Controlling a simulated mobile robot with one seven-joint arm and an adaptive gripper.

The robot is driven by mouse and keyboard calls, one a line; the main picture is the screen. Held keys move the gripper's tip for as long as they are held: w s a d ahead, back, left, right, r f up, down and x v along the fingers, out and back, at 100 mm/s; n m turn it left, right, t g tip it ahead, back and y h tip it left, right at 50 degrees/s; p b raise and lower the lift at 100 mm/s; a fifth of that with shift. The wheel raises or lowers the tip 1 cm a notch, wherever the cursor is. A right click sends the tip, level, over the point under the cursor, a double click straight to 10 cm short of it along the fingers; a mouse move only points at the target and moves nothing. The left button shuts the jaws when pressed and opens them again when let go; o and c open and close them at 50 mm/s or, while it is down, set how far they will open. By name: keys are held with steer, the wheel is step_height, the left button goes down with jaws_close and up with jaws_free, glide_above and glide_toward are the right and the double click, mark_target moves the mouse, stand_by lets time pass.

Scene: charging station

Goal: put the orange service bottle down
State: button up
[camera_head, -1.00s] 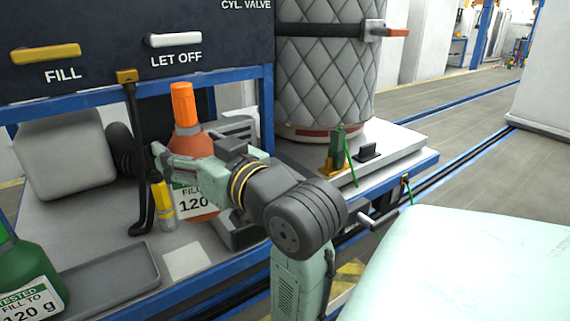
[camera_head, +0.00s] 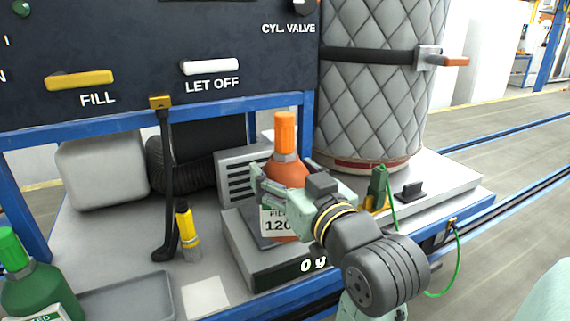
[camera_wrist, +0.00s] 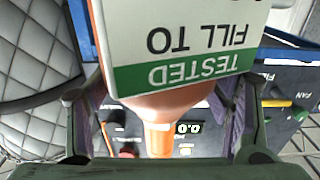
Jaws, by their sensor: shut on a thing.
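The orange service bottle (camera_head: 288,172) is upright in my gripper (camera_head: 284,190), with its orange cap on top and a white label facing front. My gripper is shut around its body from the right side. The bottle is over the plate of the grey scale (camera_head: 240,262), whose display reads 0 g. Its base is partly hidden, so I cannot tell whether it touches the plate. In the wrist view the bottle's label (camera_wrist: 185,40), reading TESTED FILL TO, appears upside down between my two fingers.
A green bottle (camera_head: 38,285) and a grey tray (camera_head: 135,295) are at the front left. A yellow-and-black tool (camera_head: 187,228) and a black hanging handle (camera_head: 164,200) stand left of the scale. A quilted cylinder (camera_head: 372,90) is behind right. A white square (camera_head: 206,297) lies in front.

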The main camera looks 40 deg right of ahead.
steer(key=w+d+f+p, duration=0.2)
steer(key=w+d+f, duration=0.2)
steer(key=w+d, duration=0.2)
steer(key=shift+p+x, duration=0.3)
steer(key=shift+x, duration=0.9)
steer(key=shift+a+f, duration=0.15)
steer(key=shift+f, duration=0.1)
steer(key=shift+f, duration=0.15)
steer(key=o, duration=2)
